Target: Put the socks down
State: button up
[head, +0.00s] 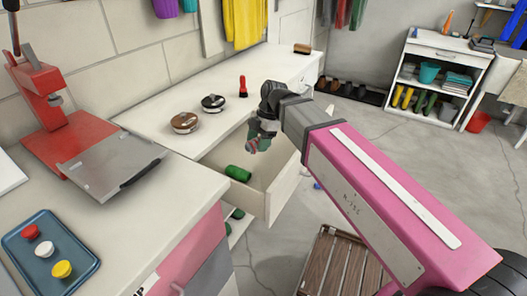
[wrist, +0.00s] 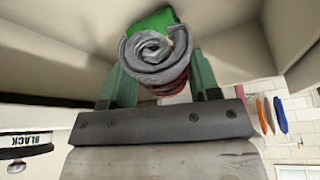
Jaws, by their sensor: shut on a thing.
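My gripper (head: 261,139) is shut on a rolled pair of socks (head: 252,147), held above the open drawer (head: 284,180) under the white counter. In the wrist view the held socks (wrist: 152,52) show as a grey spiral roll with some dark red below, between the two green fingers. A green rolled pair of socks (head: 238,173) lies in the drawer. A green patch (wrist: 150,20) behind the grey roll in the wrist view appears to be that pair. The gap between the held socks and the drawer floor is hard to judge.
More green items (head: 237,213) show below the drawer. A wooden slatted crate (head: 335,262) stands on the floor. The drawer has bare floor around the green socks.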

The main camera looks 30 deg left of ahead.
send_over(271, 157)
jog(key=w, duration=0.2)
jog(key=f, duration=0.6)
jog(key=shift+s+d+f, duration=0.2)
jog(key=shift+s+d, duration=0.05)
jog(key=shift+f, duration=2.05)
jog(key=o, duration=0.5)
jog(key=shift+f, duration=0.1)
jog(key=o, duration=0.4)
jog(key=v, duration=1.2)
jog(key=shift+d, duration=0.1)
